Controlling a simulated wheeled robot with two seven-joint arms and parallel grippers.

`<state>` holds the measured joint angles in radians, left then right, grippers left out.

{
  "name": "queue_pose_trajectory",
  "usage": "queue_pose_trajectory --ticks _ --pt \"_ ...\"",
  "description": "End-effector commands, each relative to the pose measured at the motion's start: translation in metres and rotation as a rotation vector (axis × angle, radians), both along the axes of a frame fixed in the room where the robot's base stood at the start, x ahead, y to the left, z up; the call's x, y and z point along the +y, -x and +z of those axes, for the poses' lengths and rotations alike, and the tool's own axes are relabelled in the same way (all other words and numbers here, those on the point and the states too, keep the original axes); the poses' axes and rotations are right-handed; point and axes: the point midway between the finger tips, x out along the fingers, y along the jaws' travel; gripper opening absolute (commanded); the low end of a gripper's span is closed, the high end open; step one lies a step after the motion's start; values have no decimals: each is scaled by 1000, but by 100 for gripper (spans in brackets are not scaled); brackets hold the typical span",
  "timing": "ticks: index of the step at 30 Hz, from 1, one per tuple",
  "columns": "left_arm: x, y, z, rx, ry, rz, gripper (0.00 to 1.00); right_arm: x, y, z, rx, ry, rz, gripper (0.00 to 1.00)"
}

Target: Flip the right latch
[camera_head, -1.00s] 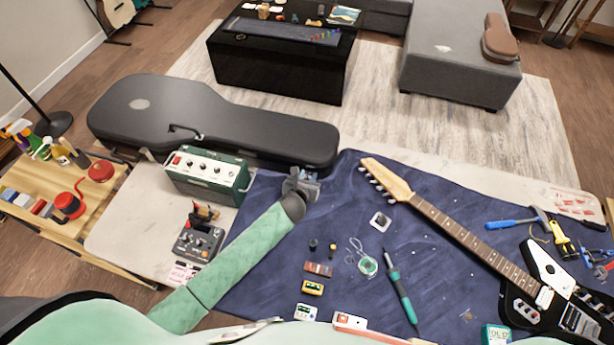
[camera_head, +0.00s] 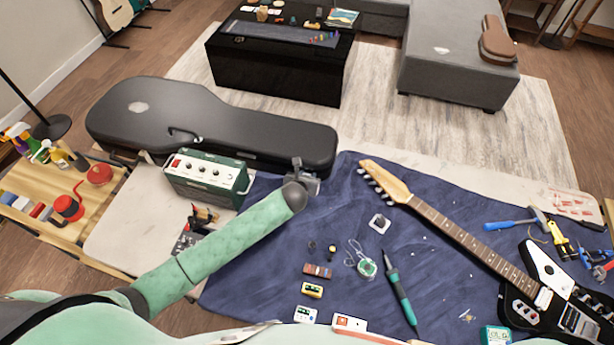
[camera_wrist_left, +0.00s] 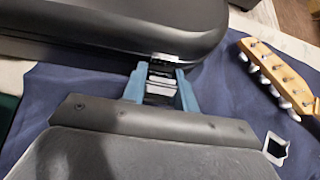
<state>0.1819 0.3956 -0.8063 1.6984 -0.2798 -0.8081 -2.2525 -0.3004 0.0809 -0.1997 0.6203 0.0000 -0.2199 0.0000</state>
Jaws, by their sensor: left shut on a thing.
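The dark guitar case (camera_head: 225,118) lies closed at the back left of the work table. It also fills the top of the left wrist view (camera_wrist_left: 110,28). My left gripper (camera_head: 303,178) is at the front edge of the case, near its right end. In the left wrist view its two blue fingers (camera_wrist_left: 162,90) stand on either side of a small silver latch (camera_wrist_left: 160,88) and are shut on it. In the head view the gripper hides this latch. My right gripper is not in view.
A green amplifier (camera_head: 208,174) stands left of my left gripper, in front of the case. An electric guitar (camera_head: 450,225) lies on the blue cloth (camera_head: 270,255) to the right. Pedals, a soldering iron (camera_head: 400,288) and small parts lie in front.

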Motion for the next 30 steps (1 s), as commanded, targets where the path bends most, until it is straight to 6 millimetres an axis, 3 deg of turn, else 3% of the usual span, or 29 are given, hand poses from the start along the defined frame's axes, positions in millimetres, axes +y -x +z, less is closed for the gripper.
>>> queue_pose_trajectory --ticks 2,3,6,17,30 --pt "1 -1 0 -1 0 1 0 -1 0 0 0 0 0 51" --pt "0 -1 0 -1 0 1 35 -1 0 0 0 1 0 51" --pt "0 -1 0 -1 0 1 51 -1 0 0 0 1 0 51" --pt "1 3 1 -1 -1 0 51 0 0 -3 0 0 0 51" --pt "10 48 33 -2 0 0 51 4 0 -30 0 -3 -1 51"
